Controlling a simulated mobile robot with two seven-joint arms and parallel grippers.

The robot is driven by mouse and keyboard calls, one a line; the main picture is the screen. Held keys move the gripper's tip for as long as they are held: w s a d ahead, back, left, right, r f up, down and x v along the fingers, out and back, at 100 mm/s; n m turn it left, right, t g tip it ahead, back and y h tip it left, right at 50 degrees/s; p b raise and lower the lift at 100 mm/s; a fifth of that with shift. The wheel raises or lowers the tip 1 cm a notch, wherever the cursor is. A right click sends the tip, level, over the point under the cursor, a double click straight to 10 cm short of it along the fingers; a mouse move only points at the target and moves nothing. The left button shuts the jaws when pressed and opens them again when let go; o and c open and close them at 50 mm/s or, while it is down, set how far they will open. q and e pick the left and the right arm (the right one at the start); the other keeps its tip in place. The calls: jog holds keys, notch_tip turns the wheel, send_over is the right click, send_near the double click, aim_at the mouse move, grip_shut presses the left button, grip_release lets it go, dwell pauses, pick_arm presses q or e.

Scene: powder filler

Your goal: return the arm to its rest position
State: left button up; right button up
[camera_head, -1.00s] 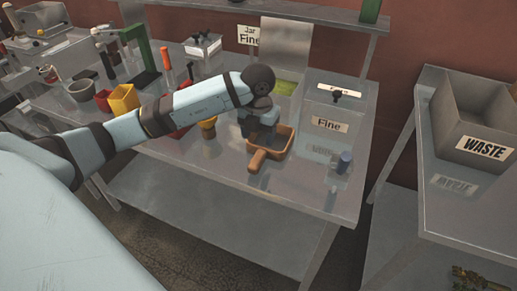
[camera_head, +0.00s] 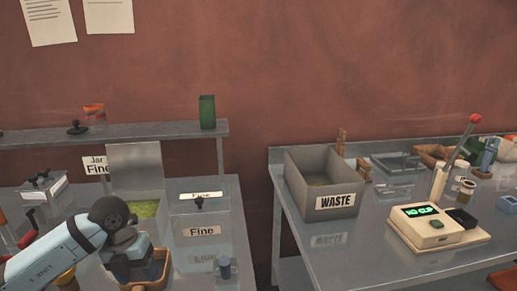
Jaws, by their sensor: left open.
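My left arm comes in from the lower left, pale blue with dark joints. Its gripper (camera_head: 136,270) points down over a brown wooden-sided tray (camera_head: 156,281) on the left metal table. The gripper is open, with nothing seen in it. Its fingertips are partly hidden by the wrist and the tray, and I cannot tell whether they touch the tray. My right gripper is not in view.
A bin labelled Fine (camera_head: 202,231) and an open bin with green contents (camera_head: 143,208) stand close by. A grey WASTE box (camera_head: 306,192) and a NO CUP device (camera_head: 428,222) stand on the right table. A gap separates the tables.

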pick_arm(q)
jog(key=s+d+r+n+t+h+p, duration=0.2)
jog(key=s+d+h, duration=0.2)
jog(key=d+h, duration=0.55)
jog(key=s+d+r+n+t+h+p, duration=0.2)
jog(key=s+d+h+p, duration=0.15)
jog(key=d+h, duration=0.6)
jog(key=a+f+n+t+y+p, duration=0.1)
jog(key=a+f+n+t+y, duration=0.15)
jog(key=n+t+y, duration=0.4)
jog(key=a+f+n+t+y+p, duration=0.1)
jog(key=f+n+t+y, duration=0.25)
jog(key=n+t, duration=0.6)
jog(key=s+a+f+n+g+y+p, duration=0.1)
jog(key=s+a+f+n+g+y, duration=0.2)
jog(key=s+f+n+g+y, duration=0.4)
jog(key=s+f+n+g, duration=0.2)
jog(key=s+f+n, duration=0.2)
jog(key=f, duration=0.3)
jog(key=shift+s+a+y+p, duration=0.2)
jog(key=shift+s+y+p, duration=0.2)
jog(key=shift+s, duration=0.4)
